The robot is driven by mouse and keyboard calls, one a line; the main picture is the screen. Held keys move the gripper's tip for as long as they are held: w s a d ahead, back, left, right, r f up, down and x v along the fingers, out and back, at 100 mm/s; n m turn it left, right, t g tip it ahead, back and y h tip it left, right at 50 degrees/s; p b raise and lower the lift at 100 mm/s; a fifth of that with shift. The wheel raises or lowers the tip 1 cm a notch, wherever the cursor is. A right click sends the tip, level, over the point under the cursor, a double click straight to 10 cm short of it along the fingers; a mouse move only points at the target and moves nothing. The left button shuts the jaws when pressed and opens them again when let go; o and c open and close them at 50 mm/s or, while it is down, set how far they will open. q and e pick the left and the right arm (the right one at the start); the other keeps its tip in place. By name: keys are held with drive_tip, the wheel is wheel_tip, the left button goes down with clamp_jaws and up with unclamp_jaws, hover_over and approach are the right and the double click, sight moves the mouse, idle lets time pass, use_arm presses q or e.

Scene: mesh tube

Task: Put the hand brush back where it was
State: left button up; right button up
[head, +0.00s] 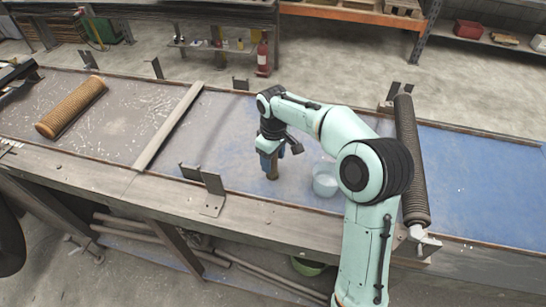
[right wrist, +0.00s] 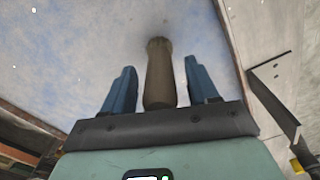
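A brown, rounded handle-like thing, which I take for the hand brush (right wrist: 158,75), lies between the two blue fingers of my right gripper (right wrist: 162,88) in the right wrist view. A gap shows on each side of it, so the gripper is open around it and not closed on it. In the head view my right gripper (head: 270,160) points down over the blue-grey table, and a small brown part of the brush (head: 272,174) shows below the fingers. The brush's bristles cannot be made out. My left gripper is not in view.
A translucent bucket (head: 325,180) stands on the table (head: 235,130) just right of the gripper. A brown mesh tube (head: 72,107) lies at the left. A ribbed dark roller (head: 411,160) and a metal bracket (head: 207,187) stand nearby. Blue table surface at the right is clear.

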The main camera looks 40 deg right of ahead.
wheel_tip(320, 180, up, 12)
drive_tip(key=shift+r+p, duration=0.15)
drive_tip(key=shift+p, duration=0.95)
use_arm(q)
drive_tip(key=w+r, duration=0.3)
